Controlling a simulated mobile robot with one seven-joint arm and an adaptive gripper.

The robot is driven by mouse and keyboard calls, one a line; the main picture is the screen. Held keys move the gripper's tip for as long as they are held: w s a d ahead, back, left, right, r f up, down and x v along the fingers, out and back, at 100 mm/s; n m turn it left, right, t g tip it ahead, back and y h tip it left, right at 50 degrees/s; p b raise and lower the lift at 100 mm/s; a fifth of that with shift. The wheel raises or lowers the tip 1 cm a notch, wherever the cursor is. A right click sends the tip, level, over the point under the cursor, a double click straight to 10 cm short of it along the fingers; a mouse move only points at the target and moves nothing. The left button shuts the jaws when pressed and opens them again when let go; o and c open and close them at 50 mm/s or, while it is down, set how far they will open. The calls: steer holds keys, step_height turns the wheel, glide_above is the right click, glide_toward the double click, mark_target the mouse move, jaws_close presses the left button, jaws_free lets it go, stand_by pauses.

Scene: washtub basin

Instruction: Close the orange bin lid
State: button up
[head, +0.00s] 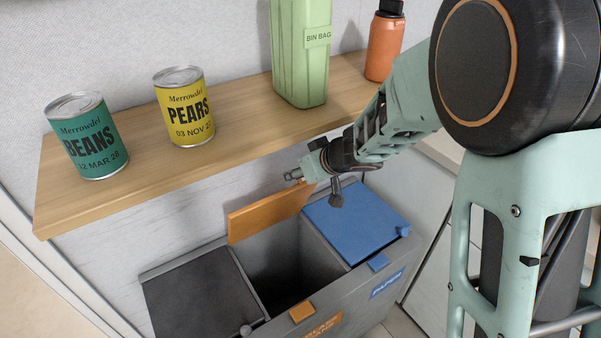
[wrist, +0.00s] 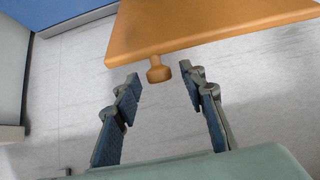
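The orange lid (head: 262,216) stands raised, nearly upright, at the back of the bin's middle compartment (head: 285,268), whose dark inside shows. In the wrist view the lid (wrist: 205,25) fills the top, and its orange knob (wrist: 157,71) points toward my gripper. My gripper (head: 313,190) is at the lid's upper right edge in the head view. In the wrist view its two fingers (wrist: 161,72) are spread on either side of the knob, with gaps on both sides. It holds nothing. The knob is not clear in the head view.
The blue lid (head: 350,222) and dark grey lid (head: 195,303) lie shut on either side. Above the bin, a wooden shelf (head: 235,135) carries a beans can (head: 88,137), a pears can (head: 184,108), a green bin-bag box (head: 300,60) and an orange bottle (head: 384,48).

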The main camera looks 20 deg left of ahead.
steer(key=shift+c, duration=0.5)
jaws_close()
